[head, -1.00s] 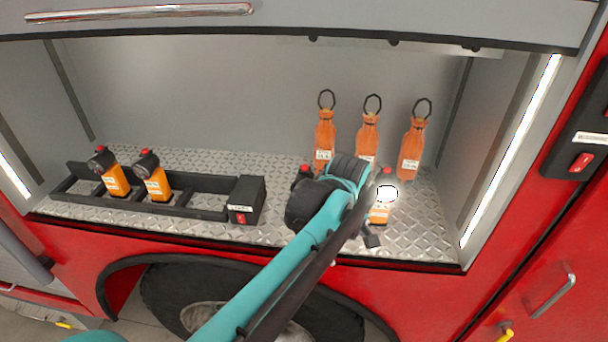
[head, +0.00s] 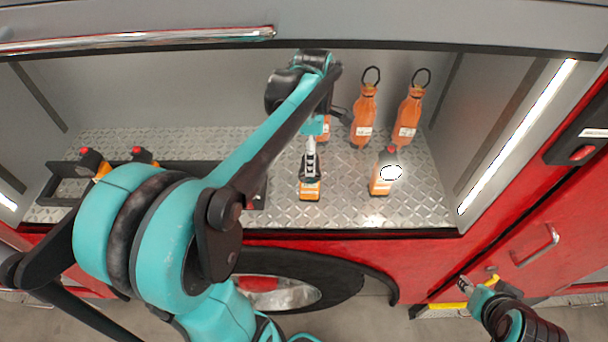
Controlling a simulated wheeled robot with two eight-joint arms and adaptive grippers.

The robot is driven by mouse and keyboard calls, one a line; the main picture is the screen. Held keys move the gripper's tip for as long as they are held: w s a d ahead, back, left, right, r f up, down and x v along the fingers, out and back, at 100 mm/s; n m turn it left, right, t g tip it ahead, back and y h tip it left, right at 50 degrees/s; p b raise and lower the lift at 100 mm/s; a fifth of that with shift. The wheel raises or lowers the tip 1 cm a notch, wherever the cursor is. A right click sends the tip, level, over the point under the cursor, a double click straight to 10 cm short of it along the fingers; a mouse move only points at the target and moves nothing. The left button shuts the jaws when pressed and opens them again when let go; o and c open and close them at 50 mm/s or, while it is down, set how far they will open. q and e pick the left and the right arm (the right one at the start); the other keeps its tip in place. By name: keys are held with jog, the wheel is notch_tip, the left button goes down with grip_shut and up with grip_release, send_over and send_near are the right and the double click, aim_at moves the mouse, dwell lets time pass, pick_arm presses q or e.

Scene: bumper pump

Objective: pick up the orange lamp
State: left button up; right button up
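An orange lamp (head: 309,191) stands upright on the metal shelf, and its dark head is mostly covered by my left gripper (head: 310,168). The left gripper comes down from above, with its fingers at the lamp's top; whether they are closed on it cannot be made out. A second orange lamp (head: 381,183) with a red top and a bright lit face stands to the right, apart from the gripper. Two more orange lamps stand at the left, mostly hidden behind my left arm. My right gripper (head: 465,287) is low at the right, outside the compartment, away from the lamps.
Orange bottles with black rings, such as this one (head: 364,118), stand along the back wall. A black charging rack (head: 62,170) is at the left, partly behind my arm. The shelf (head: 425,205) is free at the right front. A raised shutter with a silver bar (head: 140,40) hangs above.

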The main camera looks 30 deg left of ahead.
aim_at(310, 181)
pick_arm(q)
notch_tip(310, 181, down, 6)
jog(key=shift+s+f+p, duration=0.1)
jog(key=shift+f+p, duration=0.1)
jog(key=shift+p, duration=0.45)
jog(key=shift+d+f, duration=0.15)
jog(key=shift+f, duration=0.1)
jog(key=c, duration=0.6)
grip_shut()
